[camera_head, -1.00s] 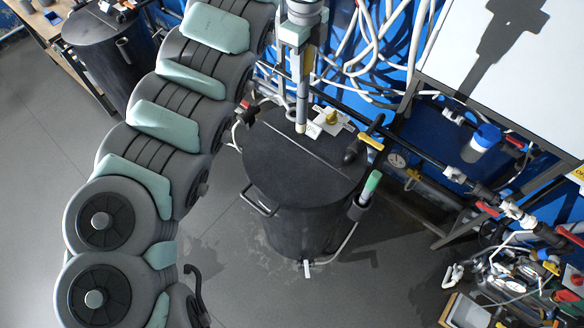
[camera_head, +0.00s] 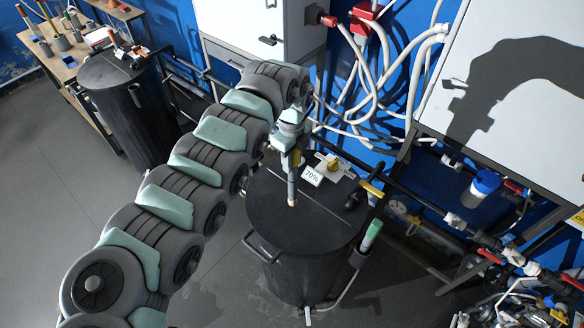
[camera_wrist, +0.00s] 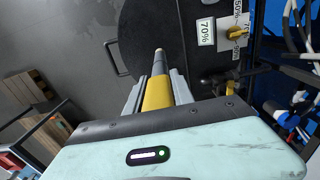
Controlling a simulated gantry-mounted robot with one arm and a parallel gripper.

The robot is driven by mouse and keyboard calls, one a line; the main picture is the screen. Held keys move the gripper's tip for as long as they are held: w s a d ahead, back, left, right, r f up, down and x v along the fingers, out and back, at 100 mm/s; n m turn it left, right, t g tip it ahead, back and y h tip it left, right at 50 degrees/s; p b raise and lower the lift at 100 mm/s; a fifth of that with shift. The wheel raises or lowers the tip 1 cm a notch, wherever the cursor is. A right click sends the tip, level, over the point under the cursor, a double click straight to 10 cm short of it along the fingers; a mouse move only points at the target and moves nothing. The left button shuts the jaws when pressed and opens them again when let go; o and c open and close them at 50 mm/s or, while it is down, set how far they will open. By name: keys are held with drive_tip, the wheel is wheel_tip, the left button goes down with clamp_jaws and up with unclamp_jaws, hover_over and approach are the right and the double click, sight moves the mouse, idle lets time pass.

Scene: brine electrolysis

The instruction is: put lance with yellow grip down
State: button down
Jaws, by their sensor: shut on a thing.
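My gripper (camera_head: 293,157) is shut around the yellow grip of the lance (camera_head: 291,190). In the wrist view, the fingers (camera_wrist: 157,92) stand either side of the yellow grip of the lance (camera_wrist: 157,94), and its grey end points away from me. In the head view the lance hangs nearly upright with its lower end over the lid of the near black vat (camera_head: 272,215). I cannot tell whether the tip touches the lid. The upper part of the lance is hidden by my gripper.
A 70% label (camera_head: 311,177) and a yellow knob (camera_head: 333,164) sit at the vat's back edge. A green-topped tool (camera_head: 372,232) stands in a holder on its right side. Another black vat (camera_head: 128,115) and a wooden bench (camera_head: 68,62) are at upper left. White hoses (camera_head: 399,75) hang behind.

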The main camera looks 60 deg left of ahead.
sight(292, 176)
drive_tip(key=shift+f+p, duration=0.4)
drive_tip(key=shift+f, duration=2.3)
drive_tip(key=c, duration=1.1)
unclamp_jaws()
